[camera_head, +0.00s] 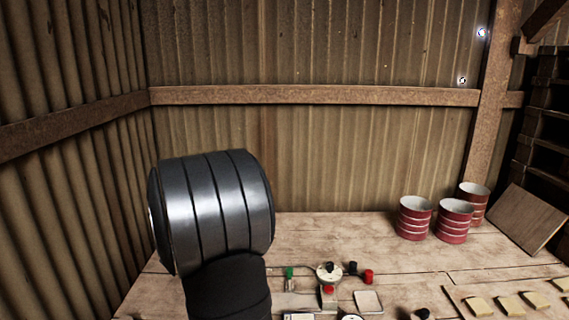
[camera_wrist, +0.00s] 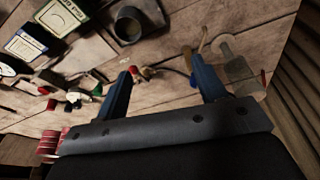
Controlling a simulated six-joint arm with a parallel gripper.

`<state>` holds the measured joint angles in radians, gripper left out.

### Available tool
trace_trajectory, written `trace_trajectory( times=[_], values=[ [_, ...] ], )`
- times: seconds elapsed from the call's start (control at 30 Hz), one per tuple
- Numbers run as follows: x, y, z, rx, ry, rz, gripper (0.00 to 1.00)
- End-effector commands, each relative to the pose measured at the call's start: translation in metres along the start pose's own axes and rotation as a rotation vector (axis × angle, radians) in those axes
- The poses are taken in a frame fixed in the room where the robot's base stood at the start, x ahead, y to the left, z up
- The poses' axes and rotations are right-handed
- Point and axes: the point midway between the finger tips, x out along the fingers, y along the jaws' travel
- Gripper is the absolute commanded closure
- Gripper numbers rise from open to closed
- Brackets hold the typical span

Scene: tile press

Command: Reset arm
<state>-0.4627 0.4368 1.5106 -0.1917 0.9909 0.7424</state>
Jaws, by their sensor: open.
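My gripper (camera_wrist: 160,80) shows in the wrist view as two blue fingers set wide apart. It is open, with nothing between the fingertips, and hangs above the wooden table (camera_wrist: 85,55). In the head view a dark metallic part of my arm fills the left middle and my gripper cannot be made out. The tile press (camera_head: 328,275) seems to be the small round white device with a black knob and a red part on the table. A pale square tile (camera_head: 368,301) lies to its right.
Three red ribbed cans (camera_head: 415,218) stand at the back right. A wooden board (camera_head: 525,220) leans beside them. Several pale tiles (camera_head: 508,304) lie on a plank at the front right. In the wrist view, cards (camera_wrist: 62,14) and a dark cylinder (camera_wrist: 135,22) lie at the top left.

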Motion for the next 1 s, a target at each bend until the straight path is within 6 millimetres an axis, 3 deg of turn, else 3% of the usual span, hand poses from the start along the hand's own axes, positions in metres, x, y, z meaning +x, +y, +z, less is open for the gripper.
trace_trajectory(
  times=[0.33, 0.7, 1.0],
  values=[
    [-0.013, -0.069, 0.016, 0.001, 0.007, 0.0, 0.35],
    [0.057, -0.065, 0.034, 0.005, 0.004, 0.003, 0.35],
    [0.078, -0.065, 0.039, 0.005, 0.006, 0.002, 0.35]
  ],
)
